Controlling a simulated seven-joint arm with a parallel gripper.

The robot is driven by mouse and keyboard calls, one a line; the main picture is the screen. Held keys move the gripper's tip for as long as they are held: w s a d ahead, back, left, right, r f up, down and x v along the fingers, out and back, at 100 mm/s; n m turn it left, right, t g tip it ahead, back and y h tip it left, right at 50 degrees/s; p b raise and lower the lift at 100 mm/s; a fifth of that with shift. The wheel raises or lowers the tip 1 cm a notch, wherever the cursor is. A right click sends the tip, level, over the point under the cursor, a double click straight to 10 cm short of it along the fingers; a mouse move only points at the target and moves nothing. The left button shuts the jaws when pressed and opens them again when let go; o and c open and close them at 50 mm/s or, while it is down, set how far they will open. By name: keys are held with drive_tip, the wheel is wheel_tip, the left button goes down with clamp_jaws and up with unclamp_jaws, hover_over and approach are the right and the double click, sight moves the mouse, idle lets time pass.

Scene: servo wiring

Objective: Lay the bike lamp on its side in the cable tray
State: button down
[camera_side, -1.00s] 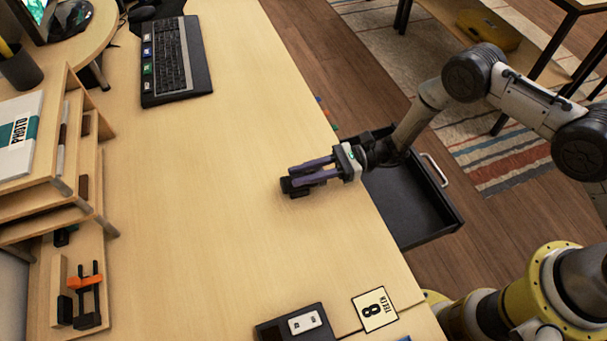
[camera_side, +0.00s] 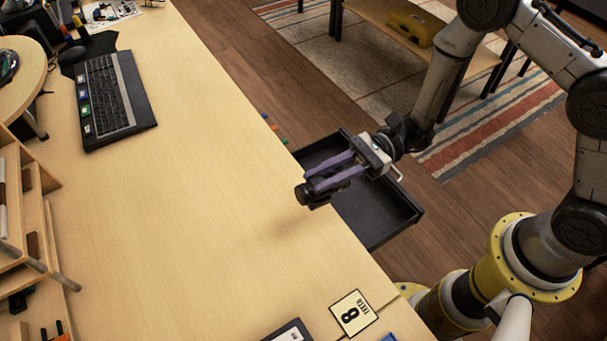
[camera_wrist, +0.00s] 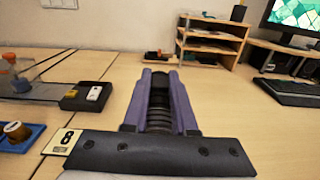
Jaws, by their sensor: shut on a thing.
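The bike lamp is a small black body with a round end; it shows in the side view (camera_side: 304,194) and as a ribbed dark cylinder in the wrist view (camera_wrist: 159,112). My gripper (camera_side: 326,184) has its two purple fingers shut on it, also in the wrist view (camera_wrist: 159,90). The lamp is held above the desk near its right edge, with a soft shadow below. A black open tray or drawer (camera_side: 375,215) sits at the desk edge, partly behind my gripper; its visible floor looks bare. I cannot tell surely that this is the cable tray.
The desk top (camera_side: 200,210) is broadly clear. A keyboard (camera_side: 112,98) lies at upper left. A card marked 8 (camera_side: 353,313) lies near the front edge. A black holder (camera_wrist: 85,97) with small light blocks and a wooden shelf unit (camera_wrist: 212,40) stand on the desk.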

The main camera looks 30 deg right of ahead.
drive_tip(key=shift+g+h, duration=0.3)
drive_tip(key=shift+h, duration=0.1)
drive_tip(key=r, duration=0.2)
drive_tip(key=s+r, duration=0.1)
drive_tip(key=r, duration=0.2)
drive_tip(key=shift+r, duration=0.2)
drive_tip(key=s+d+f+n+g+h, duration=0.4)
drive_tip(key=s+n+g+h, duration=0.4)
drive_tip(key=n+h, duration=0.3)
drive_tip(key=w+d+r+n+t+h, duration=0.2)
drive_tip(key=w+d+n+t+h, duration=0.15)
drive_tip(key=w, duration=0.35)
drive_tip(key=w+d+r+n+t+h, duration=0.2)
drive_tip(key=w+d+n+t+h, duration=0.15)
drive_tip(key=w, duration=0.25)
drive_tip(key=shift+a+f+t+y, duration=0.15)
drive_tip(key=shift+f+t, duration=0.2)
drive_tip(key=shift+f, duration=4.15)
drive_tip(key=shift+a+f+t+y, duration=0.1)
drive_tip(key=shift+a+f+t, duration=0.15)
drive_tip(key=shift+f, duration=4.2)
drive_tip(key=shift+a+f+t+y, duration=0.15)
drive_tip(key=shift+f+t, duration=0.25)
drive_tip(key=shift+f, duration=4.1)
drive_tip(key=shift+f, duration=0.6)
drive_tip(key=c, duration=0.6)
unclamp_jaws()
drive_tip(key=shift+c, duration=0.2)
